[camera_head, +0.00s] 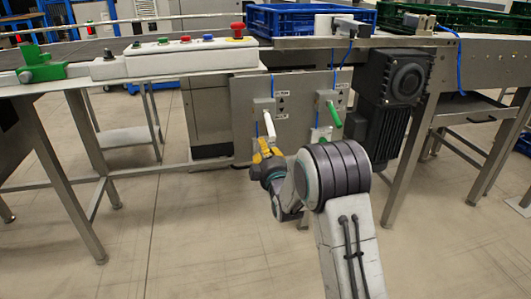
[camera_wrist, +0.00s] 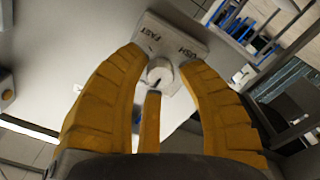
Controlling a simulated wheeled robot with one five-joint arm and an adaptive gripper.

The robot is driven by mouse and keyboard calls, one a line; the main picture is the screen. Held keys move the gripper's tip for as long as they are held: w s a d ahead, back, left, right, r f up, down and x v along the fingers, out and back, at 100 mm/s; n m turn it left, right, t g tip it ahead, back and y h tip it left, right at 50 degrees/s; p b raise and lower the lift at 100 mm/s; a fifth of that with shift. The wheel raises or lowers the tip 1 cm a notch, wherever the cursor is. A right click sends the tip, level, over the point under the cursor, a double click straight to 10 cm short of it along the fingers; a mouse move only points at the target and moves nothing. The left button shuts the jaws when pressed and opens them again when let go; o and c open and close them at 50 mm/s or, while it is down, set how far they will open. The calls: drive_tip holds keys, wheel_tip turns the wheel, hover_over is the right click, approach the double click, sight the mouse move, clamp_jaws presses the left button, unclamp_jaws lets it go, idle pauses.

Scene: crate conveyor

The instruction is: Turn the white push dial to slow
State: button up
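The white dial (camera_wrist: 159,74) shows in the wrist view as a round knob with a dark mark. It sits on a light plate (camera_wrist: 187,33) lettered FAST, with further letters reading about USH. My gripper (camera_wrist: 160,68) has yellow fingers spread on both sides of the dial, with a third finger below it. The fingers look open; whether any touches the dial I cannot tell. In the head view my gripper (camera_head: 268,152) is at the lower left of the grey panel (camera_head: 300,88), and I cannot make out the dial there.
A white-handled lever (camera_head: 268,122) and a green-handled lever (camera_head: 334,114) stick out from the panel above my gripper. A dark motor (camera_head: 393,77) hangs to the right. A button box (camera_head: 190,55) and a blue crate (camera_head: 285,20) are above. The floor in front is clear.

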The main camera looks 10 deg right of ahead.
drive_tip(key=shift+o, duration=1.1)
drive_tip(key=shift+f, duration=0.2)
drive_tip(key=shift+s, duration=0.1)
drive_tip(key=s, duration=1.2)
